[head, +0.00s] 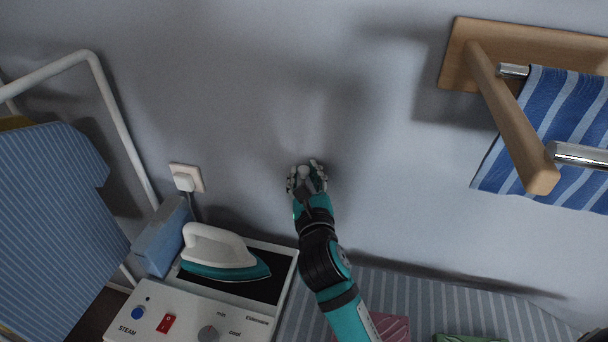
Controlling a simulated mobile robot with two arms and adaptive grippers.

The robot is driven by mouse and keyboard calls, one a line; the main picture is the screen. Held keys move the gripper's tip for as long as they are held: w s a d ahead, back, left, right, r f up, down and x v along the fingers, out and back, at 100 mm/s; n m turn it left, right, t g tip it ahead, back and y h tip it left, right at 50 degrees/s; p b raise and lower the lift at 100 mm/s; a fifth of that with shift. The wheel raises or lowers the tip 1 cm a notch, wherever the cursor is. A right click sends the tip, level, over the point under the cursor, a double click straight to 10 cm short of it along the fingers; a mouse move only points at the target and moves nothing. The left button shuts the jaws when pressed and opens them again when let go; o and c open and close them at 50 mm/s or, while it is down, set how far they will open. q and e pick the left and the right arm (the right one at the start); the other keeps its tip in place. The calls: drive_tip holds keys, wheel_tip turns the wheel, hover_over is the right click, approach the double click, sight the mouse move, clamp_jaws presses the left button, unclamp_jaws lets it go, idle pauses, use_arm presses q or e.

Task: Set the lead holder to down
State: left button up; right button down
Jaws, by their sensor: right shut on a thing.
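My right gripper (306,177) reaches up from the bottom in the head view, in front of the grey wall. It is shut on a small pale piece between its fingers, which looks like the end of the lead holder (304,172). The fingers and my wrist hide most of it, so I cannot tell its tilt or where it is fixed. The white steam station (180,315) stands at lower left, left of my right arm. The iron (219,252), white and teal, rests on its dark plate. My left gripper is out of view.
A wooden towel rack (508,115) with a blue striped towel (570,125) juts from the wall at upper right. A wall socket (187,178), a blue box (160,238) and a blue striped cloth on a white frame (100,80) are at left. Folded cloths lie at lower right.

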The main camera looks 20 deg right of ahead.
drive_tip(key=s+d+m+b, duration=0.1)
drive_tip(key=d, duration=0.1)
drive_tip(key=s+d+f+m, duration=0.1)
drive_tip(key=s+d, duration=0.1)
drive_tip(key=s+d+m+t+b, duration=0.1)
drive_tip(key=d, duration=0.2)
drive_tip(key=shift+s+f+h+b, duration=0.3)
drive_tip(key=shift+f+b, duration=0.05)
drive_tip(key=s+d+f+m+b, duration=0.1)
drive_tip(key=d+b, duration=0.1)
drive_tip(key=s+d+f+m+h+b, duration=0.1)
drive_tip(key=s+d+m+b, duration=0.1)
drive_tip(key=d, duration=0.1)
drive_tip(key=s+d+f+m+t+b, duration=0.1)
drive_tip(key=s+d+f+b, duration=0.1)
drive_tip(key=shift+d+h+b, duration=0.2)
drive_tip(key=shift+h+b, duration=0.1)
drive_tip(key=shift+b, duration=0.05)
drive_tip(key=c, duration=1.1)
unclamp_jaws()
drive_tip(key=shift+s+f, duration=0.1)
drive_tip(key=v, duration=0.7)
drive_tip(key=shift+s+f, duration=0.1)
drive_tip(key=shift+s, duration=0.1)
drive_tip(key=shift+c, duration=0.2)
